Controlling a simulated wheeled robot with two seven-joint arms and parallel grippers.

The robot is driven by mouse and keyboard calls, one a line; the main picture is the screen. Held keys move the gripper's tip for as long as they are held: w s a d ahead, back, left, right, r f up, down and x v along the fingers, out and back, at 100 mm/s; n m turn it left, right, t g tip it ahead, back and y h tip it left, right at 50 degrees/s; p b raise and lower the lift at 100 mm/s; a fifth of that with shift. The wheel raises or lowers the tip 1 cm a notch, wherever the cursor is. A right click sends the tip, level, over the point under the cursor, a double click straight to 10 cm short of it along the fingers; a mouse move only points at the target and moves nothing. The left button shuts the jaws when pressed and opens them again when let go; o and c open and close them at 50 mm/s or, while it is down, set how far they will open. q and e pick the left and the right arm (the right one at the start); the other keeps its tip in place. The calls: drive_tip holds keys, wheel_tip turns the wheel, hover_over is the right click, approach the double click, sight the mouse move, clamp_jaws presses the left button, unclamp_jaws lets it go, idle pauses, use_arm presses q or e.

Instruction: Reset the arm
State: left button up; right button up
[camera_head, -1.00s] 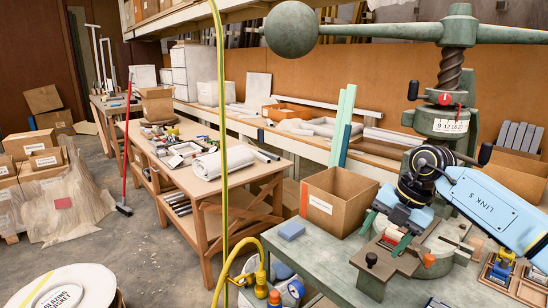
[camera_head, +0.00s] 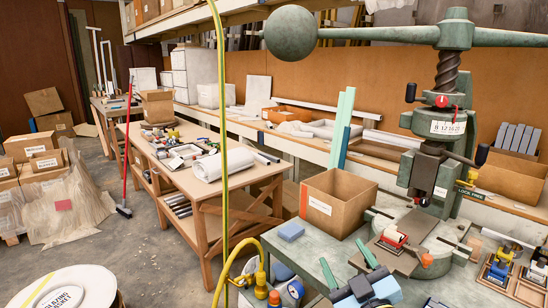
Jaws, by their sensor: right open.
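My right gripper (camera_head: 349,262) is low in the picture, its two green fingers spread apart with nothing between them. It is in front of the fly press, apart from it. The green fly press (camera_head: 450,35) stands on the bench at right, with a round ball weight (camera_head: 291,32) on its arm and a thick screw (camera_head: 449,72). Its dark ram (camera_head: 428,168) hangs above the round bed (camera_head: 435,255). A small red and white piece (camera_head: 393,236) sits on a brown plate (camera_head: 385,258) at the bed's left. My left gripper is out of view.
Wooden trays with small parts (camera_head: 500,270) are at right. A yellow-green vertical line (camera_head: 222,130) and a yellow hose (camera_head: 247,243) are at left.

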drive_tip(key=s+d+f+m+g+h, duration=0.4)
drive_tip(key=s+d+f, duration=0.15)
drive_tip(key=f, duration=0.35)
drive_tip(key=s+d+f+m+g, duration=0.1)
drive_tip(key=s+f+g, duration=0.5)
drive_tip(key=s, duration=0.6)
drive_tip(key=s+d+f+m+g, duration=0.15)
drive_tip(key=s+f+g, duration=0.4)
drive_tip(key=s, duration=0.55)
wheel_tip(320, 180, down, 24)
drive_tip(key=s+g, duration=0.2)
drive_tip(key=s+d+f, duration=0.3)
drive_tip(key=s+f, duration=1.3)
drive_tip(key=shift+s+f+n+g, duration=0.15)
drive_tip(key=shift+s+n+g, duration=0.2)
drive_tip(key=shift+s+n, duration=0.1)
drive_tip(key=shift+c, duration=0.3)
